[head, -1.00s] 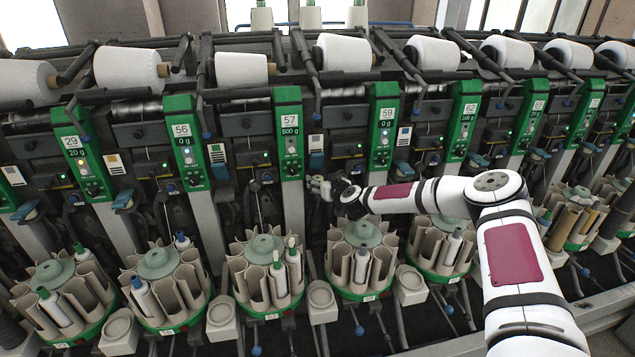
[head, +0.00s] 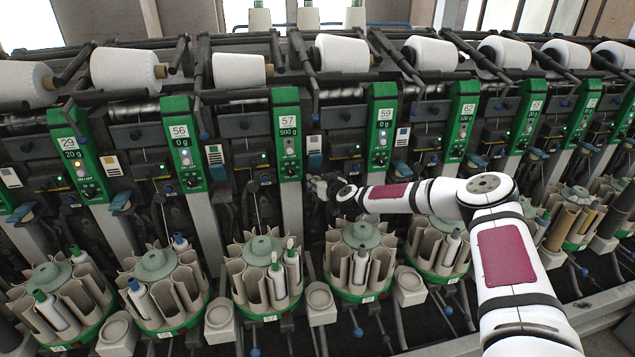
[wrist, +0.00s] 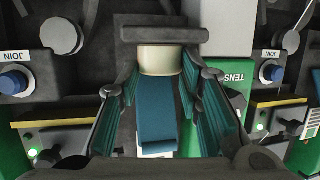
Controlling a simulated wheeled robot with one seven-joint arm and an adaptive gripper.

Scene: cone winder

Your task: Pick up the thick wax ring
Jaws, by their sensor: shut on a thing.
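The thick wax ring (wrist: 160,61) is a short, wide cream band in the wrist view, just below a dark horizontal bar. My gripper (wrist: 160,75) has its teal-padded fingers on either side of it, shut on the ring near the fingertips. A blue lever (wrist: 156,118) shows between the fingers below the ring. In the head view my gripper (head: 318,186) is small, at the winding unit marked 57, and the ring cannot be made out there.
A green panel marked 57 (head: 289,135) stands just left of my gripper, and one marked 59 (head: 380,130) to its right. Round bobbin magazines (head: 262,275) stand below. White yarn cones (head: 342,54) line the top. Dark machine parts crowd close around my gripper.

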